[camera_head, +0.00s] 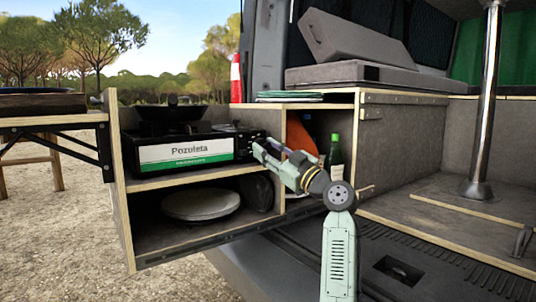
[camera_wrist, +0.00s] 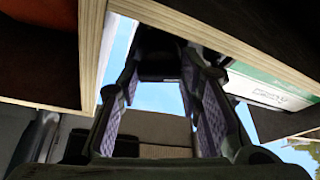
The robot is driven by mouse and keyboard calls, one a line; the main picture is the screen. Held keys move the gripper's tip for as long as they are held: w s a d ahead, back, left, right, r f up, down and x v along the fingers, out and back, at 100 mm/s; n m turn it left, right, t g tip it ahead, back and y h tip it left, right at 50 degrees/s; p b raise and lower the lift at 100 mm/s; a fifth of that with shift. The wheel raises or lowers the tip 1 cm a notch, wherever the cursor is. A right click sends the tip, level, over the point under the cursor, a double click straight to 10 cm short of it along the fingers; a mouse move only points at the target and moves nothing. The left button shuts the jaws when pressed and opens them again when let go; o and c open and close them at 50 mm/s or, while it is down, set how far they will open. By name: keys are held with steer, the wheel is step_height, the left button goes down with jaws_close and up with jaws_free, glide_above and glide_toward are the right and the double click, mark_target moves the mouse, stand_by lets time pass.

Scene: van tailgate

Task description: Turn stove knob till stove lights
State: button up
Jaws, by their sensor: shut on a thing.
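The stove (camera_head: 192,150) is a dark unit labelled "Pozuleta" with a white and green front. It stands on the upper shelf of the pull-out cabinet, with a dark pan (camera_head: 172,115) on top. My gripper (camera_head: 260,148) reaches the right end of the stove and is shut on the stove knob, which its fingers mostly hide in the head view. In the wrist view, the purple-padded fingers (camera_wrist: 165,70) close around a dark piece (camera_wrist: 158,62) that appears to be the knob. No flame is visible; the pan covers the burner area.
The wooden cabinet (camera_head: 119,185) encloses the stove, with a plate (camera_head: 201,204) on its lower shelf. A metal pole (camera_head: 486,100) rises at the right.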

steer(key=shift+n+g, duration=0.4)
steer(key=shift+n, duration=0.9)
steer(key=o, duration=0.9)
steer(key=shift+c, duration=0.2)
steer(key=v, duration=0.7)
steer(key=shift+d, duration=0.2)
steer(key=shift+f, duration=0.1)
